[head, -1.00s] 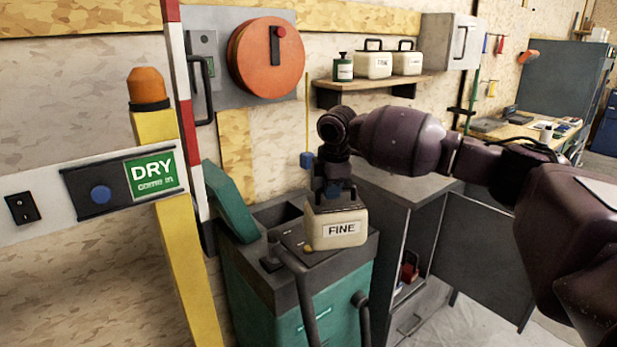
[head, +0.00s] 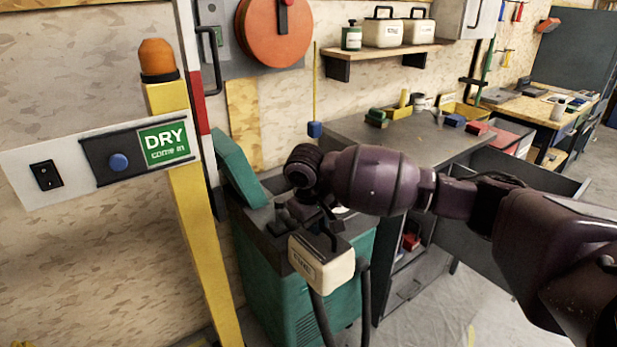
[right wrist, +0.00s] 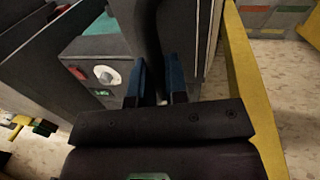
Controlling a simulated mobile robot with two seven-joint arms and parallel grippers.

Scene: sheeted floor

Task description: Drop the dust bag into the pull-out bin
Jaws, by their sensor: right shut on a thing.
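A cream box with a black handle and a FINE label (head: 338,268), seemingly the dust bag, hangs tilted in front of the teal machine's (head: 262,262) top edge in the head view. My right gripper (head: 326,228) is shut on its handle. In the right wrist view its blue fingers (right wrist: 157,85) stand either side of a dark part; the box itself cannot be made out there. A grey cabinet (head: 403,292) with a handled lower front stands right of the machine; I cannot tell if this is the pull-out bin. My left gripper is out of view.
The machine's teal lid (head: 240,168) stands raised. A dark hose (head: 322,318) curves down its front. A yellow post (head: 203,250) with a DRY sign (head: 163,143) stands at left. Similar cream boxes (head: 383,32) sit on the wall shelf. Floor at lower right is mostly clear.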

